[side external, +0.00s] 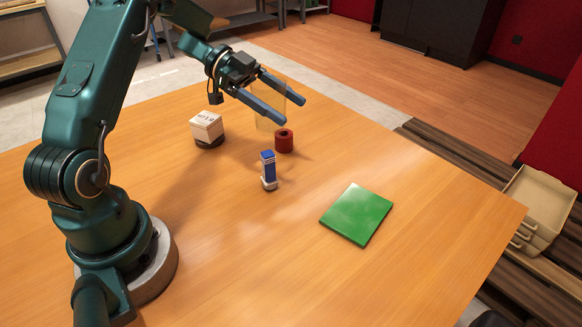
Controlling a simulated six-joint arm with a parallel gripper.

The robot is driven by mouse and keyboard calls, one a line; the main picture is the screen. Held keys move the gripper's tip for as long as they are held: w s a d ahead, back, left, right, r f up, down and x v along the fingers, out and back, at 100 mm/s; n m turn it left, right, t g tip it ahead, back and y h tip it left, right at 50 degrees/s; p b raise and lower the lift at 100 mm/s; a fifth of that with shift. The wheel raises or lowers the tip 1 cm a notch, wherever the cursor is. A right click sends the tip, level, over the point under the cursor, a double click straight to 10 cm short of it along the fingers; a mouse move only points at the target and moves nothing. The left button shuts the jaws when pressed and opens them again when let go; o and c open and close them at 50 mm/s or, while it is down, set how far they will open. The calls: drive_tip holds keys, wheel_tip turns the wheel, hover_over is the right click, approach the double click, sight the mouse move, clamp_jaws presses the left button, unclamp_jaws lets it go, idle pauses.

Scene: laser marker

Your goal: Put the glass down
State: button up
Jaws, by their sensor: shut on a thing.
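The glass (265,123) is clear, faintly yellowish and hard to make out against the table. My gripper (292,110) is shut on it, with one long blue finger on each side. The glass looks upright, and its lower part shows below the fingers. It appears to be over the far part of the wooden table (330,275), but I cannot tell for sure whether its base touches the wood.
A red ring-like cylinder (284,141) stands close to the glass in the picture. A white box on a dark base (207,129), a blue and white upright item (268,170) and a flat green square (356,214) are on the table. The near right is clear. Beige trays (540,205) lie beyond the right edge.

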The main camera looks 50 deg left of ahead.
drive_tip(key=shift+w+d+f, duration=0.55)
drive_tip(key=shift+d+f, duration=0.7)
drive_tip(key=shift+f, duration=0.25)
drive_tip(key=shift+w+d+f, duration=0.6)
drive_tip(key=shift+d+f, duration=0.6)
drive_tip(key=shift+f, duration=0.25)
drive_tip(key=shift+w+d+f, duration=0.55)
drive_tip(key=shift+d+f, duration=0.7)
drive_tip(key=shift+f, duration=0.25)
drive_tip(key=shift+f, duration=0.15)
drive_tip(key=o, duration=1.3)
